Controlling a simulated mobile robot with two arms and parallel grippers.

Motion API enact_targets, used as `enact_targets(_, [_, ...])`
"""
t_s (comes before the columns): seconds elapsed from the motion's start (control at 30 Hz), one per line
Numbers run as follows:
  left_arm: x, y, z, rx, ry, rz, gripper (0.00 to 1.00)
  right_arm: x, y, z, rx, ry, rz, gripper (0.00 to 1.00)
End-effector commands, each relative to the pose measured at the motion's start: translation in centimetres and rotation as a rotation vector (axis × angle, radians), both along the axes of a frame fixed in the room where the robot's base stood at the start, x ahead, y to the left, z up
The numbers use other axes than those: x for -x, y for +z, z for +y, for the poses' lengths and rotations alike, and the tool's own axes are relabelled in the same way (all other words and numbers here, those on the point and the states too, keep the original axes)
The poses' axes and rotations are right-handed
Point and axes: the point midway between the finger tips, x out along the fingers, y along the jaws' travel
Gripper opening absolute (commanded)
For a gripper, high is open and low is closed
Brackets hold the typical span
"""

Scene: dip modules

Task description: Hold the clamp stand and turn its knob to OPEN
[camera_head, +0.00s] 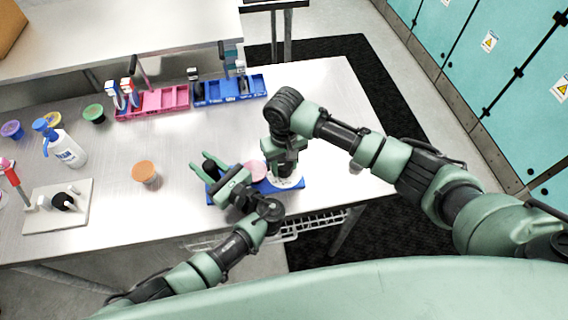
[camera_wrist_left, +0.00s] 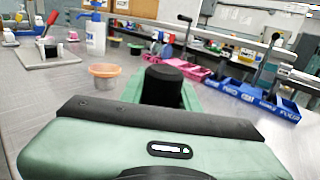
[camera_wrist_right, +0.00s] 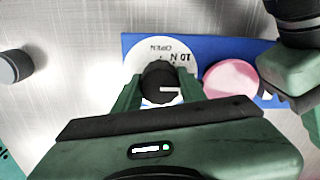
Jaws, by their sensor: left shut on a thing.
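The clamp stand has a blue base (camera_head: 267,184), which also shows in the right wrist view (camera_wrist_right: 225,48). It carries a pink disc (camera_wrist_right: 231,78) and a white dial (camera_wrist_right: 152,50) marked OPEN. The black knob (camera_wrist_right: 160,82) sits on the dial, its white mark pointing right in that view, away from the OPEN lettering. My right gripper (camera_wrist_right: 159,92) is above the dial with its fingers apart, one on each side of the knob. My left gripper (camera_head: 214,172) is shut on the stand's black post (camera_wrist_left: 163,86) at the base's left end.
An orange-lidded tub (camera_head: 144,172) stands left of the stand. Pink (camera_head: 152,103) and blue (camera_head: 230,90) trays are at the back. A white bottle (camera_head: 66,149) and a white stand (camera_head: 58,206) are further left. The table's front edge is close to the base.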

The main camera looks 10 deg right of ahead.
Motion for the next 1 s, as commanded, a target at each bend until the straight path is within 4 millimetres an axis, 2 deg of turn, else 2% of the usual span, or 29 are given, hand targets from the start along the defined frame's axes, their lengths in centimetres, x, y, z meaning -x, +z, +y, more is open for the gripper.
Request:
enact_targets(0.37, [0.09, -0.19, 0.00, 0.000, -0.001, 0.005, 0.00, -0.01, 0.04, 0.02, 0.000, 0.106, 0.000, 0.00])
enact_targets(1.0, [0.08, -0.21, 0.01, 0.000, -0.001, 0.005, 0.00, -0.07, 0.11, 0.02, 0.000, 0.678, -0.001, 0.00])
